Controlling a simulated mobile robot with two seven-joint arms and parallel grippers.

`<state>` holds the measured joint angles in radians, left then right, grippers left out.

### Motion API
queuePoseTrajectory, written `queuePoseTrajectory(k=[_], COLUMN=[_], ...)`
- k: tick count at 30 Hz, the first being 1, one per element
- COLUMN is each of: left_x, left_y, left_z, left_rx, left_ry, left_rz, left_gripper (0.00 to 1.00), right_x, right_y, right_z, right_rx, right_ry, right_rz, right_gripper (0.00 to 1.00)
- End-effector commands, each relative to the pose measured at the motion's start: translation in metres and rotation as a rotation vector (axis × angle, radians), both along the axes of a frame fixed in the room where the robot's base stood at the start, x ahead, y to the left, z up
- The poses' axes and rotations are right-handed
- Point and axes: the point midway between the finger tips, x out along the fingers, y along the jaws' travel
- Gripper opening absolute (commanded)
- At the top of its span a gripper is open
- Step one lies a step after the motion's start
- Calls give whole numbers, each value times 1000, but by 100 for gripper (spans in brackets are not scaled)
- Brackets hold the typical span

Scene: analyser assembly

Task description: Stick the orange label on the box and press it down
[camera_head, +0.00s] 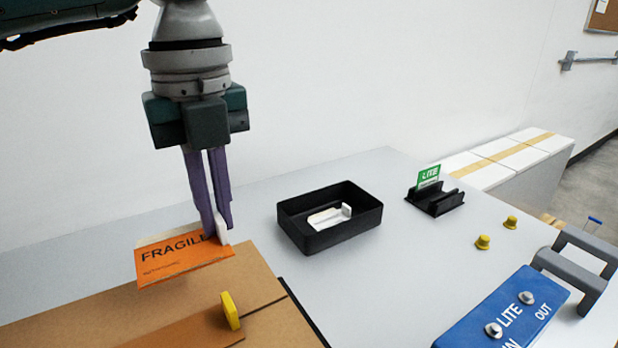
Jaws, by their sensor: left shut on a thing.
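My left gripper (221,236) points down and is shut on the orange label (184,260), which reads FRAGILE. It grips a white tab at the label's right end. The label is tilted and is over the brown cardboard box (120,318) at the lower left. I cannot tell whether the label's lower edge touches the box. My right gripper is not in view.
A yellow piece (230,311) stands on the box. A black tray (330,242) holding a white part is on the grey table. A blue LITE unit (503,310) and two yellow knobs (483,242) are at right.

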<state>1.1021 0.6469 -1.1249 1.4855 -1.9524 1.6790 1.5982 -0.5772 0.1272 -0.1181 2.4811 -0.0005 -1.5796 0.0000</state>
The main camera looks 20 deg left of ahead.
Motion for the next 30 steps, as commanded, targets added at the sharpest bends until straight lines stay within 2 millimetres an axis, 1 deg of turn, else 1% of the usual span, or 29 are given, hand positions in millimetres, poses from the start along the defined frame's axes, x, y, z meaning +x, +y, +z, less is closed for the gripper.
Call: queuePoseTrajectory(k=[3,7,13,18,22,30], left_x=[1,1,0,1,1,1], left_y=[3,3,2,2,2,2], left_z=[-3,-11,-30,-44,-47,-46], left_rx=[1,1,1,1,2,2], left_ry=[0,0,0,0,-1,-1], left_rz=[5,5,5,4,4,4], left_gripper=[0,0,0,0,0,0], right_x=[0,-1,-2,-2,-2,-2], right_y=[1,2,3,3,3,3], right_z=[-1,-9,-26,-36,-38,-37], right_rx=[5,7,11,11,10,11], right_ry=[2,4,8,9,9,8], right_rz=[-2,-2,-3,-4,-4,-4], right_gripper=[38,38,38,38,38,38])
